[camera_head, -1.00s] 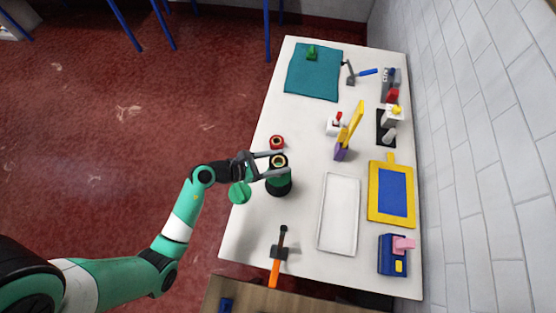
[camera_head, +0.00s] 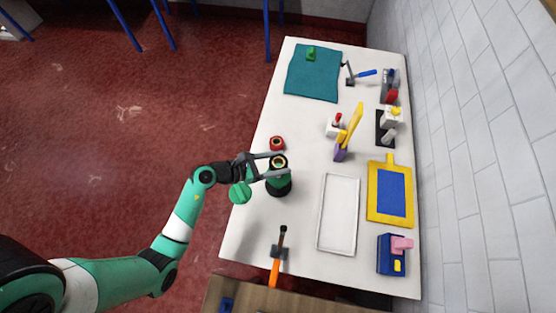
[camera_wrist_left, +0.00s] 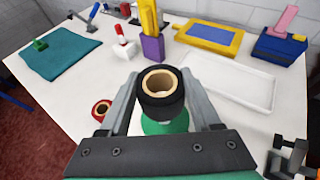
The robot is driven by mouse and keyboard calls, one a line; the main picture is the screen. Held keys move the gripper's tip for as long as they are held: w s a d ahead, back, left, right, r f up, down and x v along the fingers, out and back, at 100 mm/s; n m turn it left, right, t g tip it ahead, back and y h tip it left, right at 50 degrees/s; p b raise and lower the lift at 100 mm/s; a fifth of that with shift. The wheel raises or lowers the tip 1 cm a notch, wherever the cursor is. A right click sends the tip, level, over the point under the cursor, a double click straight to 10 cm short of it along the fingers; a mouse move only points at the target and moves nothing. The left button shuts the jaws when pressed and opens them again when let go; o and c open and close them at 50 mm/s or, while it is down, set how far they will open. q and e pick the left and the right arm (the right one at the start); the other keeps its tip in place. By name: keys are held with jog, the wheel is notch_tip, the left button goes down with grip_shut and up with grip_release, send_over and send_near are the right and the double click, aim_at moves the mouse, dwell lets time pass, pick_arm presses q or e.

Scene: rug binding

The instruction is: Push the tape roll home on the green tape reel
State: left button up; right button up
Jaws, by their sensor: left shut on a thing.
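The tape roll (camera_wrist_left: 161,88) is black with a tan core ring and stands upright between the two fingers of my left gripper (camera_wrist_left: 163,96) in the left wrist view. The gripper is shut on it. In the head view the roll (camera_head: 279,161) shows at the top of the green tape reel (camera_head: 279,182), which has a dark base on the white table. Green also shows just below the roll in the wrist view. My left gripper's fingers (camera_head: 282,165) partly cover the reel. How far down the roll sits is hard to tell. My right gripper is not in view.
A red ring-shaped part (camera_head: 277,142) lies beside the upper finger. A white tray (camera_head: 320,228) lies to the right, an orange-handled tool (camera_head: 275,270) below, and a purple holder (camera_head: 341,153) above right.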

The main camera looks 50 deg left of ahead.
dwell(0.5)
pick_arm(q)
jog(key=shift+f+b, duration=2.05)
jog(key=shift+f, duration=0.8)
jog(key=o, duration=1.4)
jog(key=p+v, duration=0.2)
jog(key=v, duration=0.9)
jog(key=shift+s+r, duration=0.15)
jog(key=shift+s, duration=0.2)
